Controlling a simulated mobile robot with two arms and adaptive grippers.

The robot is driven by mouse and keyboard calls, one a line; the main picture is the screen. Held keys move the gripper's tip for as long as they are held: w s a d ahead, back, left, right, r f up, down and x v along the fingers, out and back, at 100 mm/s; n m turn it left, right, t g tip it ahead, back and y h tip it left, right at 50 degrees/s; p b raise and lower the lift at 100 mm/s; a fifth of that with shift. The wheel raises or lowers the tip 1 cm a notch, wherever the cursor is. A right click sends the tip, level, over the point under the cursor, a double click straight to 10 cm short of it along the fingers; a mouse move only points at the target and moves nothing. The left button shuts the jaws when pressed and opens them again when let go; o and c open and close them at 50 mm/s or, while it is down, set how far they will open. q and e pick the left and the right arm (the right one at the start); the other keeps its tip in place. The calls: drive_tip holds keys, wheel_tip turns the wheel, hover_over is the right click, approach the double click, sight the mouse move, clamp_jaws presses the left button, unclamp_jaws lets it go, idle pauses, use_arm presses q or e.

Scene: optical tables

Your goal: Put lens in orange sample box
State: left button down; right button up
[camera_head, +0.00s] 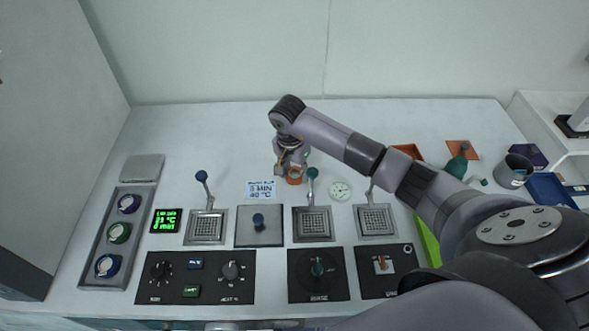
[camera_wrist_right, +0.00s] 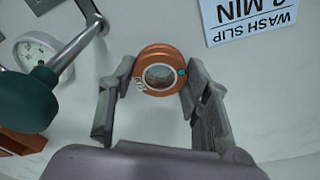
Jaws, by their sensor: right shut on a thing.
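The lens, a round piece of glass in an orange ring mount (camera_wrist_right: 160,72), sits between the fingertips of my right gripper (camera_wrist_right: 158,80) in the right wrist view. The fingers touch it from both sides. In the head view the orange mount (camera_head: 294,176) shows small below my right gripper (camera_head: 288,166), over the white table; I cannot tell its height above the surface. An orange open box (camera_head: 408,151) lies to the right, partly hidden behind my right arm. An orange corner (camera_wrist_right: 22,141) shows at the left of the wrist view. My left gripper is not in view.
A green-knobbed lever (camera_head: 312,173) and a round dial (camera_head: 340,190) stand right of the gripper. A wash slip (camera_head: 261,189) lies to its left. Mesh plates and control panels fill the front. A green bottle (camera_head: 457,163) and grey mug (camera_head: 514,170) stand at right. The back strip is clear.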

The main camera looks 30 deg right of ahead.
drive_tip(key=shift+f, duration=0.1)
drive_tip(key=o, duration=0.8)
drive_tip(key=shift+f, duration=0.1)
drive_tip(key=o, duration=0.5)
